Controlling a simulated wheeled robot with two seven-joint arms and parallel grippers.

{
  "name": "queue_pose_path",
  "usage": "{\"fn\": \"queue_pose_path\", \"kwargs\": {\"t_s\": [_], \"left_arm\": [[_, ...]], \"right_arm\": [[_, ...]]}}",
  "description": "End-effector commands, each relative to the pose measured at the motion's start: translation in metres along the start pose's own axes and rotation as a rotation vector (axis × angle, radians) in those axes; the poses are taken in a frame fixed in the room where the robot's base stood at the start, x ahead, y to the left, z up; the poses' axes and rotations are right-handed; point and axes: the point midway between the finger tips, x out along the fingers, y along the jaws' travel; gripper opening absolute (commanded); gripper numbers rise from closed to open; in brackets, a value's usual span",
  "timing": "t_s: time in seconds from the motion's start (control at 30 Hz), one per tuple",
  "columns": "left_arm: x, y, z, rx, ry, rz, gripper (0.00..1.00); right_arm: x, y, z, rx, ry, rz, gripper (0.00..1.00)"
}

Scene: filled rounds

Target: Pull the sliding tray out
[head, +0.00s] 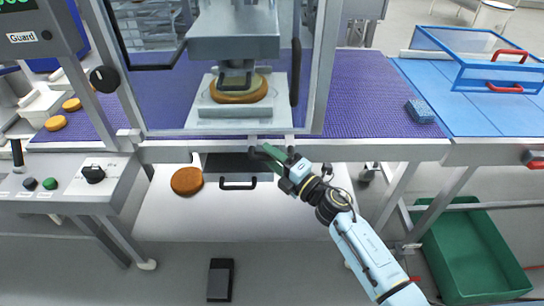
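The sliding tray (225,162) looks like a dark, shallow panel under the front rail, below the press. A black bar handle (238,186) is on its front edge. My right gripper (268,153) reaches in from the lower right and is at the tray's right end, up and to the right of the handle. It looks apart from the handle bar. Its dark and green fingers overlap in this view, so their opening is unclear. My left gripper is not in view.
A press behind a clear guard holds a brown round (238,89) above the purple belt (375,95). Another round (187,181) lies left of the tray on a white surface (240,215). A control box (75,180) stands left, and a green bin (470,255) lower right.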

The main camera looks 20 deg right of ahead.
Motion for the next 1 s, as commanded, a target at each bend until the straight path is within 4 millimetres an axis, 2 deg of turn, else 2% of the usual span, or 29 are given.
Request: {"fn": "queue_pose_path", "kwargs": {"t_s": [0.27,0.5,0.57,1.0], "left_arm": [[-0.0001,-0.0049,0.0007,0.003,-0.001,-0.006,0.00],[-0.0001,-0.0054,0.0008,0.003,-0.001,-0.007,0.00],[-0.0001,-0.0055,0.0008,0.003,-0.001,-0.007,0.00],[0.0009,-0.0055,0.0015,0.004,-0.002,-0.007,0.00]], "right_arm": [[0.0012,-0.0005,-0.0001,0.001,0.000,-0.001,0.38],[0.0010,-0.0005,-0.0001,0.001,-0.001,-0.001,0.06],[0.0009,-0.0005,0.0000,0.001,-0.001,-0.001,0.00],[-0.0002,-0.0011,0.0015,0.002,0.013,0.000,0.00]]}}
